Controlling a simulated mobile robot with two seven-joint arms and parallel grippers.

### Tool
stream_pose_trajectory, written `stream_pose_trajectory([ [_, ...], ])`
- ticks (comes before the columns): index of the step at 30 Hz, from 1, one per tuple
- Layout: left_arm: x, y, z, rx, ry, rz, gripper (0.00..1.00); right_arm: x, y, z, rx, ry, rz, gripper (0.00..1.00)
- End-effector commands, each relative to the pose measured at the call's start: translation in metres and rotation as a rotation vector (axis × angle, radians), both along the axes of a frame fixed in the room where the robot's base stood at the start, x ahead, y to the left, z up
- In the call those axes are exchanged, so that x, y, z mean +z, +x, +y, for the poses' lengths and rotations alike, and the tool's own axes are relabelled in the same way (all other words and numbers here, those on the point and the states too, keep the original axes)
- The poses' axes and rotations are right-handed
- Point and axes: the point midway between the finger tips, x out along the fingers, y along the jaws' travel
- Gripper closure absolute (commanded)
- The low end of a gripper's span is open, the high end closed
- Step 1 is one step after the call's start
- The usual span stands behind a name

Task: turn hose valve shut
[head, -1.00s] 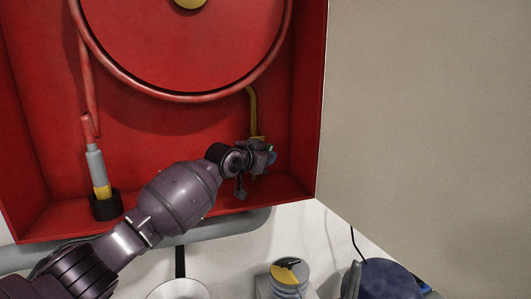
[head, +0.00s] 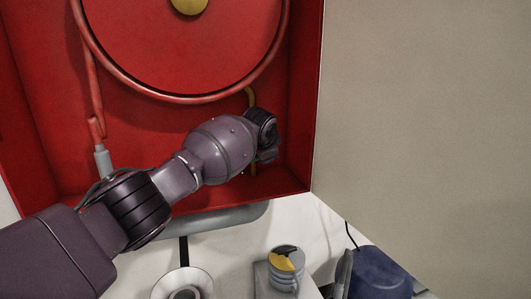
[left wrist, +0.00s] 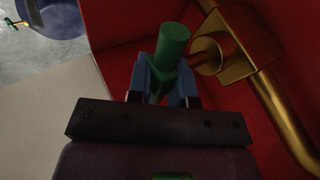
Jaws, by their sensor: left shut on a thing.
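The hose valve is a brass body (left wrist: 240,45) with a green handle (left wrist: 174,45), inside the red cabinet. In the left wrist view the blue fingers of my left gripper (left wrist: 165,80) are shut around the green handle, beside the brass body. In the head view the brass pipe (head: 251,98) comes down from under the hose reel (head: 185,50). There my left gripper (head: 268,152) is at the cabinet's lower right, and my own wrist hides the valve and its handle. My right gripper is not in view.
The red cabinet (head: 300,120) has side walls and a bottom ledge close around my arm. The grey hose nozzle (head: 103,162) hangs at the left, partly behind my arm. A beige panel (head: 420,110) fills the right. Below stand a striped tin (head: 287,266) and a blue round object (head: 382,279).

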Motion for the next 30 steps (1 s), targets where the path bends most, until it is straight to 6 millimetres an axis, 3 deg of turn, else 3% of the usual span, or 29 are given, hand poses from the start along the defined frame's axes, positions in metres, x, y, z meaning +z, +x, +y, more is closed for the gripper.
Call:
stream_pose_trajectory([
  [12,-0.005,0.0,-0.001,0.0,0.206,0.069,1.0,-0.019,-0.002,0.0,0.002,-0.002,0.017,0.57],
  [30,-0.004,0.0,0.0,0.0,0.244,0.081,1.0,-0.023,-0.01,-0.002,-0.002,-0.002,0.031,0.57],
])
